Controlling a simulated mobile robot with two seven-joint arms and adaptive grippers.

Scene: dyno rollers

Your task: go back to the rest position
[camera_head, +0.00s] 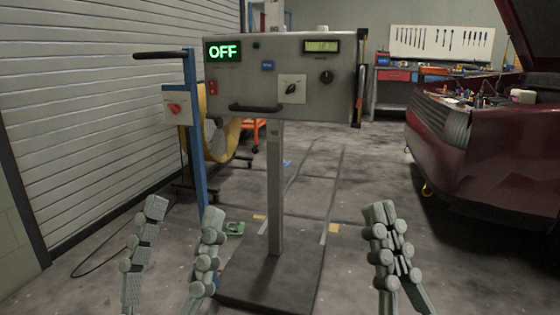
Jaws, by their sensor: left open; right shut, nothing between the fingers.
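My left gripper (183,215) is at the lower left, with its two grey fingers spread wide and nothing between them. My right gripper (380,211) is at the lower right, with its fingers together and empty. Both point up and away, apart from everything around them. Ahead stands a grey control box (283,78) on a post (275,190). Its display (223,51) reads OFF in green. A rotary switch (291,88), a black knob (326,77), a blue button (267,66) and a black handle (256,107) are on its front.
A blue stand (194,140) with a red switch (174,108) is left of the box. A dark red car (480,150) with its hood raised is at the right. A workbench (395,78) is at the back. Grey floor (360,180) is open between post and car.

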